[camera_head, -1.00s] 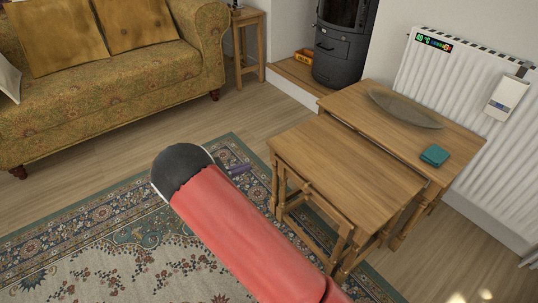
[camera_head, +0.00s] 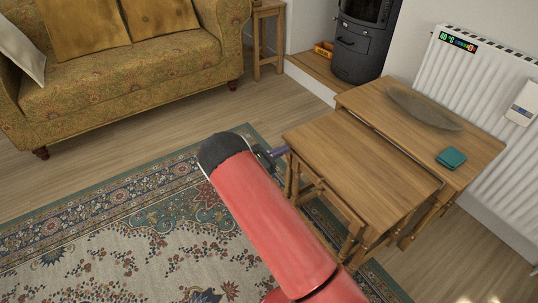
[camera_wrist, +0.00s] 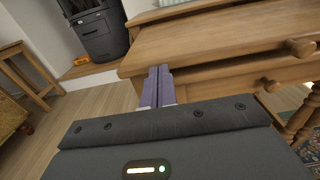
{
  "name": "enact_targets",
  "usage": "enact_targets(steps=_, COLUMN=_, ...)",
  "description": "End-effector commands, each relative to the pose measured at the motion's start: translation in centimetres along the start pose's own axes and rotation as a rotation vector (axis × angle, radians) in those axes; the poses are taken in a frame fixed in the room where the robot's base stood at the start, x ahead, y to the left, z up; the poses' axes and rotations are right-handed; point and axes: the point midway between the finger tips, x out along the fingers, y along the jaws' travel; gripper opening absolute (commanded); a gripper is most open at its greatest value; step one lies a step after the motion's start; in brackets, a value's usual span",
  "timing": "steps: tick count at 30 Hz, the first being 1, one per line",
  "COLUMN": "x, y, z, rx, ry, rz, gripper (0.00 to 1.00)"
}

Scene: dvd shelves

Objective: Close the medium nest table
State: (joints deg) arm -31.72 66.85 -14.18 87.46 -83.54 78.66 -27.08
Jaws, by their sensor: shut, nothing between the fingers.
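The medium nest table (camera_head: 360,165) is a wooden table with turned legs. It stands pulled out in front of the larger nest table (camera_head: 470,150), with part of its top under the larger one's top. My gripper (camera_head: 277,153) is shut and empty at the table's left corner. In the wrist view my fingers (camera_wrist: 160,74) are together beside the table's edge. I cannot tell whether they touch it. My red arm hides some of the table's lower front.
A grey dish (camera_head: 424,108) and a teal box (camera_head: 451,158) rest on the larger table. A radiator (camera_head: 490,100) stands behind it. A stove (camera_head: 362,45) is at the back, a sofa (camera_head: 130,80) at the left. A patterned rug (camera_head: 130,230) covers the open floor.

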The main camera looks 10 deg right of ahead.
Motion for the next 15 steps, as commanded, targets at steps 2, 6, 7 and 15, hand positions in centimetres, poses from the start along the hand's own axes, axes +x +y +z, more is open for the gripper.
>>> enact_targets(steps=2, x=0.74, y=0.01, z=0.07, rx=0.001, ry=0.0, rz=-0.001, gripper=0.0)
enact_targets(steps=6, x=1.33, y=0.03, z=0.05, rx=0.001, ry=0.0, rz=0.0, gripper=0.0)
enact_targets(steps=7, x=1.37, y=0.03, z=0.04, rx=0.001, ry=0.0, rz=0.0, gripper=0.0)
enact_targets(steps=15, x=1.36, y=0.03, z=0.02, rx=0.001, ry=0.0, rz=0.001, gripper=0.0)
